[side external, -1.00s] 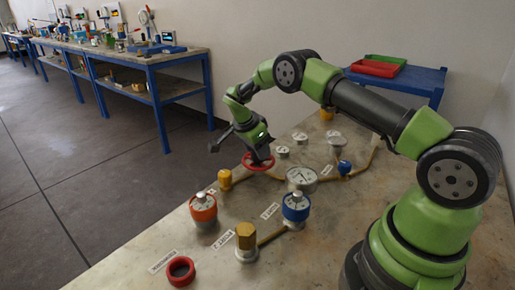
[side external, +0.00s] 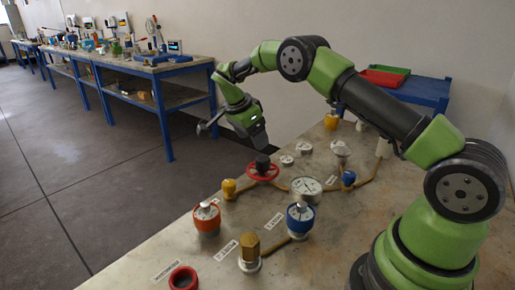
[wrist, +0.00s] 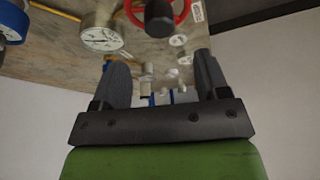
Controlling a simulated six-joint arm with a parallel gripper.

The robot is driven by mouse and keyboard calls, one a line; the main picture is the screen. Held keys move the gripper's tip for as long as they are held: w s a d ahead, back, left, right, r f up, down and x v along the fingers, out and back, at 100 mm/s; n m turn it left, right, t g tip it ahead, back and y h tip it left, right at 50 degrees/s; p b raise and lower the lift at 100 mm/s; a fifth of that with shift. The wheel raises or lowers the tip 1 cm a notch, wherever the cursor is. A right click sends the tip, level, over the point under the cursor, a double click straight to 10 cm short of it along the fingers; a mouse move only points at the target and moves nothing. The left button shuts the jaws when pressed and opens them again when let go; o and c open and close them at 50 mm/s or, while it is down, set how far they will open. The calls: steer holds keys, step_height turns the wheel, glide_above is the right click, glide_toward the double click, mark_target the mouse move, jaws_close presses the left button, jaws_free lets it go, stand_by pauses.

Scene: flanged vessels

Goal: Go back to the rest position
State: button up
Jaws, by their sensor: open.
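My gripper (wrist: 158,85) is open and empty, with its two dark fingers spread apart in the wrist view. In the side view my gripper (side external: 262,142) is in the air above the bench, over a red ring (side external: 262,172) with a dark knob (side external: 262,161) in its middle. The ring and knob also show at the top of the wrist view. The gripper is apart from them. The fingertips are partly hidden in the side view.
The bench (side external: 140,245) carries a round gauge (side external: 306,187), an orange-collared vessel (side external: 206,216), a blue-collared vessel (side external: 300,217), yellow caps (side external: 228,187) and a loose red ring (side external: 184,278). A blue table (side external: 420,92) with trays stands behind. The air around the gripper is free.

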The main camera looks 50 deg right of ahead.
steer(key=shift+a+r, duration=0.25)
steer(key=shift+r, duration=0.4)
steer(key=s+a+r+n+t+y, duration=0.2)
steer(key=s+a+r+n, duration=0.25)
steer(key=r, duration=0.35)
steer(key=s+a+r+n+t+y, duration=0.1)
steer(key=s+a+r+n+t, duration=0.15)
steer(key=s+r+n, duration=0.4)
steer(key=s+a+r+n+t+y, duration=0.1)
steer(key=s+a+n+t, duration=0.1)
steer(key=s, duration=0.6)
steer(key=s+a+r+n+t+y, duration=0.1)
steer(key=s+a+n, duration=0.3)
steer(key=s, duration=0.4)
steer(key=shift+a+t+y, duration=0.4)
steer(key=shift+t+y, duration=0.05)
steer(key=shift+y, duration=0.15)
steer(key=shift+s, duration=0.1)
stand_by(3.6)
